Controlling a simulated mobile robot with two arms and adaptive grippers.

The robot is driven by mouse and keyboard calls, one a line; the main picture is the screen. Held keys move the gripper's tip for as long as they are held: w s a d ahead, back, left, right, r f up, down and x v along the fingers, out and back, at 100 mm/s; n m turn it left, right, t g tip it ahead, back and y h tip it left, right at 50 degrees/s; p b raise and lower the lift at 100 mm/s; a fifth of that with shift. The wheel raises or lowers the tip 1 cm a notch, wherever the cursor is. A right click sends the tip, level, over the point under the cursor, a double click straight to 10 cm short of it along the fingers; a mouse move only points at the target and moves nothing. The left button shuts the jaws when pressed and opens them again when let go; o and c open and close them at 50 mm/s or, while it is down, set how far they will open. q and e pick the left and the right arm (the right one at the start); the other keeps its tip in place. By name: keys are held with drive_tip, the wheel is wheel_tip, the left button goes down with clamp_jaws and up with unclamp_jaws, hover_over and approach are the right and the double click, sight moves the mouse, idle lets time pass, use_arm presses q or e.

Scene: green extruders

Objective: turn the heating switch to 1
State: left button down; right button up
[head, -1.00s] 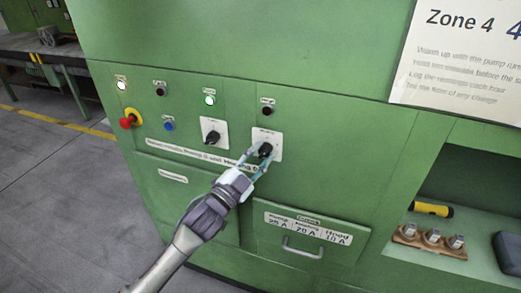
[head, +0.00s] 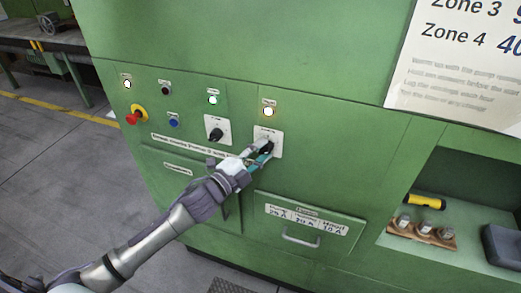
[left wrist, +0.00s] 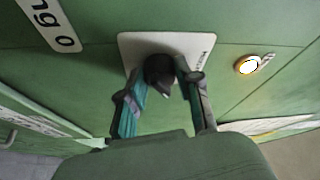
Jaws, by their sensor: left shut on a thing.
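The heating switch is a black rotary knob (head: 268,147) on a white plate (head: 272,133) on the green cabinet's front. In the left wrist view, the knob (left wrist: 157,69) sits between the two fingers, with its pointer turned to the side. My left gripper (head: 262,152) is shut on the knob, one finger on each side. The plate's lettering is too small to read. The lamp above the switch (head: 268,111) glows yellowish; it also glows in the left wrist view (left wrist: 247,65). My right gripper is out of view.
A second black switch (head: 216,134) is to the left, with a red emergency button (head: 134,118) and blue button (head: 174,123) farther left. A fuse drawer (head: 308,224) is below. A shelf at right holds a yellow torch (head: 426,201).

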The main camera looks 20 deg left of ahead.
use_arm(q)
drive_tip(key=c, duration=0.8)
unclamp_jaws()
drive_tip(key=shift+s, duration=0.2)
drive_tip(key=v, duration=1.1)
drive_tip(key=shift+s+a+f, duration=0.1)
drive_tip(key=shift+s+a, duration=0.05)
drive_tip(key=shift+s, duration=0.15)
